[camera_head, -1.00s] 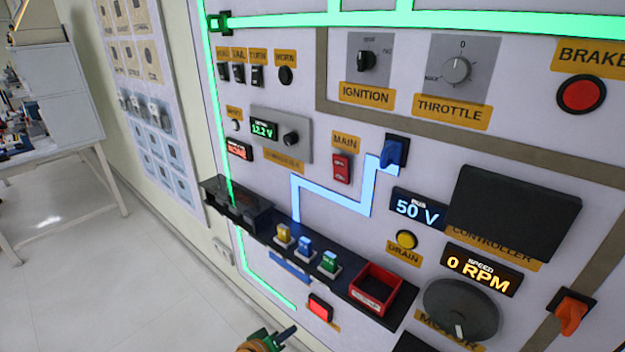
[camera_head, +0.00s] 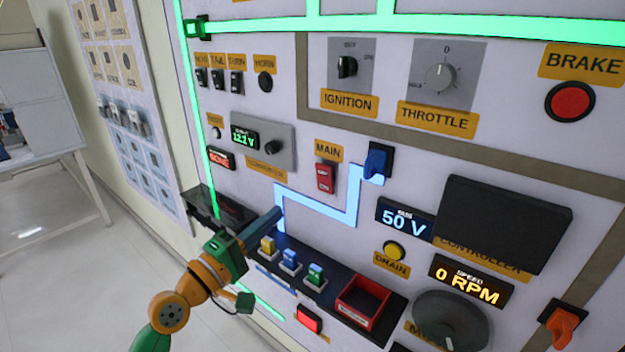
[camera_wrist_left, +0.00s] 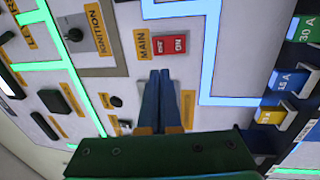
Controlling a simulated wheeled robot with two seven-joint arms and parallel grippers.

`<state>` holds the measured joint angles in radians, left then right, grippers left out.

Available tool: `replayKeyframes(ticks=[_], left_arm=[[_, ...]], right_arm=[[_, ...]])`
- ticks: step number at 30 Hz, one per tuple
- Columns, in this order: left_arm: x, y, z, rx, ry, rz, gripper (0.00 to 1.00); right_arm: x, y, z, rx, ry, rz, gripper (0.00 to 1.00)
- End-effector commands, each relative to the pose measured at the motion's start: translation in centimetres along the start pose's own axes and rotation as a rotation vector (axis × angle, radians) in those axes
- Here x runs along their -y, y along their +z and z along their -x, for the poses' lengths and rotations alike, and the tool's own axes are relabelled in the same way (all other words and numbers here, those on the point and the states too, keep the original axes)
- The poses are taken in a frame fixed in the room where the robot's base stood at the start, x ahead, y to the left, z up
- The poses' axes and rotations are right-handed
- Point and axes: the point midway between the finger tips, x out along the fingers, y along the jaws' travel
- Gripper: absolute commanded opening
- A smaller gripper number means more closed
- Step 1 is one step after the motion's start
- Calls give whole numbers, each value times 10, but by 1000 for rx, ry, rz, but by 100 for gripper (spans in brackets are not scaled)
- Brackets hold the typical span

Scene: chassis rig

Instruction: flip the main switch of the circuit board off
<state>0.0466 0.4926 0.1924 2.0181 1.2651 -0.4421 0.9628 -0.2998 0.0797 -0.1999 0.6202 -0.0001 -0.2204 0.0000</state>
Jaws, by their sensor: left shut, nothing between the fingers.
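The main switch (camera_head: 325,178) is a red rocker under an orange MAIN label, in the middle of the white circuit board (camera_head: 480,150). In the left wrist view the red switch (camera_wrist_left: 171,46) shows ON and OFF markings and lies just beyond my fingertips. My left gripper (camera_head: 277,213) is shut and empty, with blue fingers below and left of the switch in the head view. It also shows in the left wrist view (camera_wrist_left: 160,75), pointing toward the switch, apart from it as far as I can tell. My right gripper is not in view.
A dark shelf (camera_head: 335,309) holds yellow, blue and green fuses and a red bin (camera_head: 366,303). A blue lever (camera_head: 377,161) stands right of the switch. The 50 V display (camera_head: 405,219) is lit. The board face around the switch is clear.

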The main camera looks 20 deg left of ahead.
Motion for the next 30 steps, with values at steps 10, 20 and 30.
replayKeyframes(ticks=[10,20,30], left_arm=[[-4,1,-72,1,1,1,0],[0,0,-126,-1,0,0,0],[0,0,-134,0,-2,-1,0]], right_arm=[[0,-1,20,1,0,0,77],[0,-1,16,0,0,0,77],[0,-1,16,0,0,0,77]])
